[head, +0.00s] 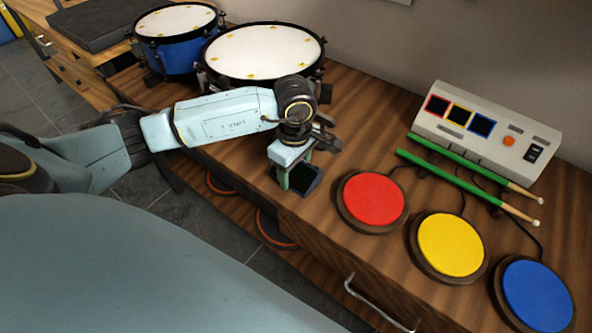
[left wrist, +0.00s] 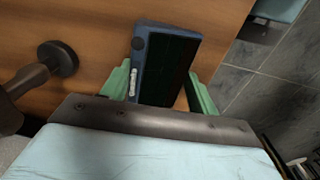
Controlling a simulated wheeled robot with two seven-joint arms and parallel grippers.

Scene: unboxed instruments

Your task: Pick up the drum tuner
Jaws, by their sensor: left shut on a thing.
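The drum tuner (left wrist: 168,62) is a dark blue, flat box with a black screen face and a round button at one corner. My left gripper (head: 296,180) is shut on it near the front edge of the wooden top. In the left wrist view the green fingers of this gripper (left wrist: 160,92) stand on either side of the tuner. In the head view the tuner (head: 308,183) is partly hidden by the gripper. I cannot tell whether it touches the wood. My right gripper is not in view.
Red (head: 373,199), yellow (head: 451,244) and blue (head: 537,293) pads lie to the right. Two green sticks (head: 470,185) lie before a white control box (head: 487,130). Two drums, one blue (head: 171,58) and one larger (head: 264,52), stand behind my arm.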

